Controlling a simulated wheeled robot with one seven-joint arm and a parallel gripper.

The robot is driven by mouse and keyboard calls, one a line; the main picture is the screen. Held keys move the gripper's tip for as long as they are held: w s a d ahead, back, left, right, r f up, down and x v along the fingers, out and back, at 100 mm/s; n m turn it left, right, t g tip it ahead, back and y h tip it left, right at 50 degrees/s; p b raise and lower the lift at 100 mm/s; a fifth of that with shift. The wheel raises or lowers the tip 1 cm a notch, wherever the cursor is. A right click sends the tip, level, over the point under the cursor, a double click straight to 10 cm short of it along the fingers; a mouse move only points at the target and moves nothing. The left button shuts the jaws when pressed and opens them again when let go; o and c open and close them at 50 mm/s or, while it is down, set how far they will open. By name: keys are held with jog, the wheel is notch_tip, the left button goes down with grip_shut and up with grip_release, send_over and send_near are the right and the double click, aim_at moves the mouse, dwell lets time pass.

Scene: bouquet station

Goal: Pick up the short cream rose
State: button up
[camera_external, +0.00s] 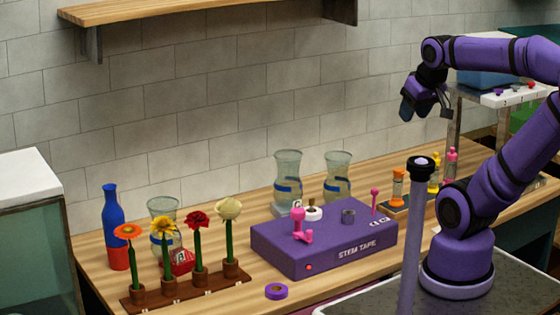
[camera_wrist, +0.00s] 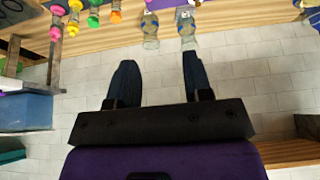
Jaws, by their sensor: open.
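The cream rose (camera_external: 229,210) stands upright on a green stem in a brown cup, at the right end of the wooden flower rack (camera_external: 190,292). To its left in the same rack stand a red flower (camera_external: 198,219), a yellow flower (camera_external: 162,226) and an orange flower (camera_external: 128,231). My gripper (camera_external: 425,112) is raised high at the right, above the counter and far from the rose. In the wrist view my gripper (camera_wrist: 158,75) has its two dark fingers apart with nothing between them. The rose does not show in the wrist view.
A purple stem tape box (camera_external: 325,255) stands right of the rack, with a purple tape roll (camera_external: 276,291) before it. Glass vases (camera_external: 288,175) stand behind. A blue and red bottle (camera_external: 115,230) is at the left. A wooden shelf (camera_external: 200,10) hangs above.

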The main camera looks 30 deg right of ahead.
aim_at(228, 246)
notch_tip(228, 246, up, 5)
jog(key=w+a+r+n+t+y, duration=0.25)
jog(key=w+a, duration=0.25)
jog(key=a, duration=0.3)
jog(key=w+a+r+n+t+y, duration=0.1)
jog(key=w+a+n+y, duration=0.1)
jog(key=w+a+y, duration=0.45)
jog(key=w+a+t+h, duration=0.2)
jog(key=a+t, duration=0.2)
jog(key=a, duration=1.5)
jog(key=s+a+f+h, duration=0.3)
jog(key=a+f, duration=0.1)
notch_tip(228, 246, down, 33)
jog(key=shift+m, duration=0.45)
jog(key=x, duration=0.6)
jog(key=shift+r, duration=0.1)
jog(key=shift+d+x, duration=0.15)
jog(key=shift+x, duration=1.1)
jog(key=shift+d+x, duration=0.2)
jog(key=shift+x, duration=1.1)
jog(key=shift+w+r, duration=0.1)
grip_shut()
